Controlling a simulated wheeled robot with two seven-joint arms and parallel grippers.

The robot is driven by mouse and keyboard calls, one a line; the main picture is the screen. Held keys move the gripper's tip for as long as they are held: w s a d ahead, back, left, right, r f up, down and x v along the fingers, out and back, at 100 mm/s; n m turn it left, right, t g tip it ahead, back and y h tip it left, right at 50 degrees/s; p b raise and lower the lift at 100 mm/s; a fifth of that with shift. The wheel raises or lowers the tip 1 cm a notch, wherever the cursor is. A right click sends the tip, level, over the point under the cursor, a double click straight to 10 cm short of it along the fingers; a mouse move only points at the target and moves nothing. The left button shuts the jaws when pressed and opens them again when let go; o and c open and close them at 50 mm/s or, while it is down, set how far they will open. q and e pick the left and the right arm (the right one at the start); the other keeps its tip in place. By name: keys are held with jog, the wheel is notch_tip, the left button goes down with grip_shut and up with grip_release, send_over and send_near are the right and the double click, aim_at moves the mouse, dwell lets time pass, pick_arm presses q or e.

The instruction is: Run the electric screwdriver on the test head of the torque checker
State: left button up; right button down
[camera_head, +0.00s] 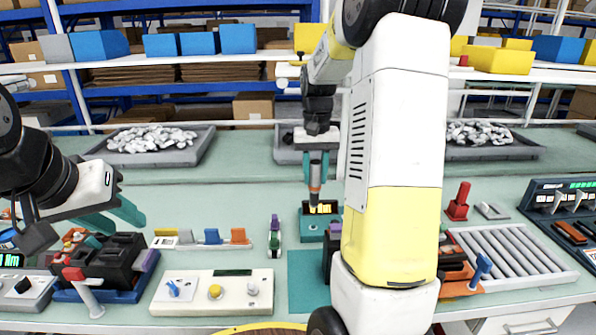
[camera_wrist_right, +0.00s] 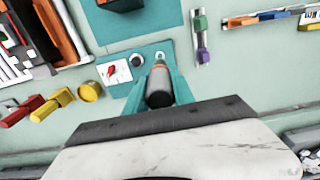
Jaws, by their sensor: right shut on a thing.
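The electric screwdriver (camera_head: 315,183), dark grey with an orange band, is upright in my right gripper (camera_head: 319,168), its lower end pointing down. The right wrist view shows its dark body (camera_wrist_right: 158,88) between the teal fingers (camera_wrist_right: 160,85). The torque checker (camera_head: 313,230) is a teal block with a dark display with yellow marks, directly below the screwdriver. In the right wrist view the checker (camera_wrist_right: 146,56) has its test head at the screwdriver's far end; I cannot tell whether they touch. My left gripper (camera_head: 110,217) is open and empty at the left, above the bench.
A teal mat (camera_head: 303,285) lies in front of the checker. A white panel with knobs (camera_head: 213,293) and a black and red device (camera_head: 110,262) stand left. A roller rack (camera_head: 508,258) is at right. Grey trays (camera_head: 195,152) line the back.

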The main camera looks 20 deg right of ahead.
aim_at(314, 204)
jog(key=shift+f, duration=3.25)
jog(key=shift+f, duration=0.7)
jog(key=shift+r, duration=3.05)
